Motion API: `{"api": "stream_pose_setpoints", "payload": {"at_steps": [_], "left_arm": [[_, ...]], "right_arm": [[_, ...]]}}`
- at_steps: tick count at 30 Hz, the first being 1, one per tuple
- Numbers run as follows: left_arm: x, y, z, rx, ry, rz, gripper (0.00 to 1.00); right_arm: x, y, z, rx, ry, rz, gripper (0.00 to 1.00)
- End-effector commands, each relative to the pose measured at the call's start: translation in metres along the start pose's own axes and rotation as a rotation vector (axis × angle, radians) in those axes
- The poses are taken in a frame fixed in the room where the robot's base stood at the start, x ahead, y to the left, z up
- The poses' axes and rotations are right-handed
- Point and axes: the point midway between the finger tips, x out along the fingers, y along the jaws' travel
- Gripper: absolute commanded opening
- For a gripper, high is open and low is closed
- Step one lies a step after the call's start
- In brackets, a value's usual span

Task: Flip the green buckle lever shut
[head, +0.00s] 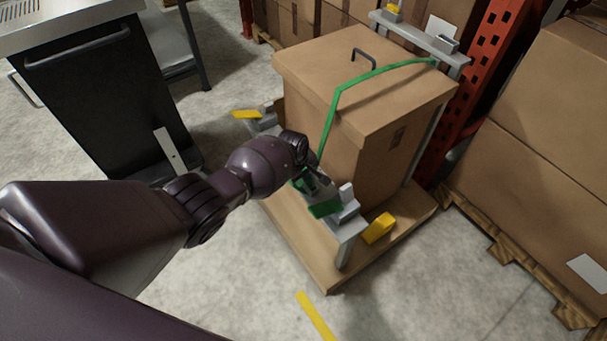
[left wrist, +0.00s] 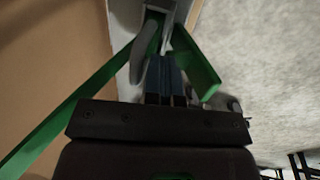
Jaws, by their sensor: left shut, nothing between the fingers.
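The green buckle lever (head: 325,209) is at the near corner of the cart, by a grey bracket (head: 346,212). In the left wrist view the lever (left wrist: 203,62) shows as a green bent plate right of the fingertips. My left gripper (head: 314,187) is shut with nothing between its fingers and is close beside the lever. In the left wrist view its fingers (left wrist: 167,80) point at the grey buckle area; I cannot tell if they touch the lever. The green strap (head: 333,112) runs from the buckle up over the cardboard box (head: 345,70). My right gripper is not in view.
The box stands on a wooden platform (head: 308,262) with yellow pieces (head: 379,228) at its corners. A dark cabinet (head: 105,100) is at the left. Stacked boxes (head: 545,150) on a pallet are at the right. The front floor is mostly clear.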

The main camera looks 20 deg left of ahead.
Motion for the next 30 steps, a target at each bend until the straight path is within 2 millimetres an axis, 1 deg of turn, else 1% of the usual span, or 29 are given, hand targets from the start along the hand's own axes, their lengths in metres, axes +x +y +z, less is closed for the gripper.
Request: {"api": "stream_pose_setpoints", "payload": {"at_steps": [1,14,24,30], "left_arm": [[0.004,-0.004,0.001,-0.001,-0.003,-0.006,0.00],[0.005,-0.007,0.002,-0.002,-0.004,-0.006,0.00],[0.011,-0.022,0.002,-0.004,-0.006,-0.012,0.00],[0.014,-0.025,0.003,-0.004,-0.008,-0.015,0.00]], "right_arm": [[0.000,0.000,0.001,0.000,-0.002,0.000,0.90],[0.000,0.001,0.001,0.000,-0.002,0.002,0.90],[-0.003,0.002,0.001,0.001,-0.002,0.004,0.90],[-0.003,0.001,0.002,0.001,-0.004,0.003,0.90]]}}
